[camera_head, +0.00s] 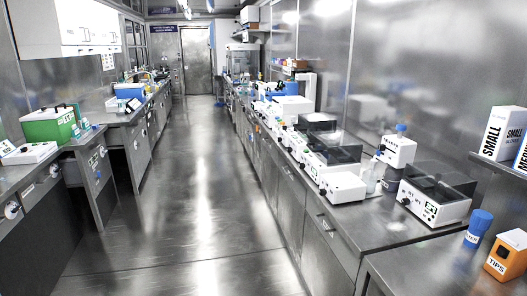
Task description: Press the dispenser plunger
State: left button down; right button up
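No plunger can be made out clearly. On the right-hand bench, a small pale bottle (371,177) stands between white instruments and may be the dispenser; I cannot tell. A dark bottle with a pale label (392,179) stands to its right, partly hidden by a lidded instrument. A blue cap (401,128) shows above a white box-shaped device (397,151) behind them. Neither of my grippers is in view.
Steel benches run along both sides with a clear floor aisle (195,190) between. At front right are a lidded white instrument (432,207), a blue-capped container (477,230), an orange TIPS box (505,258) and glove boxes (500,133). A green box (50,125) sits left.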

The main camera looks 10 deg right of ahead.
aim_at(400, 127)
jog(key=i+z, duration=0.35)
jog(key=i, duration=0.3)
jog(key=i+j+z, duration=0.3)
jog(key=i, duration=0.3)
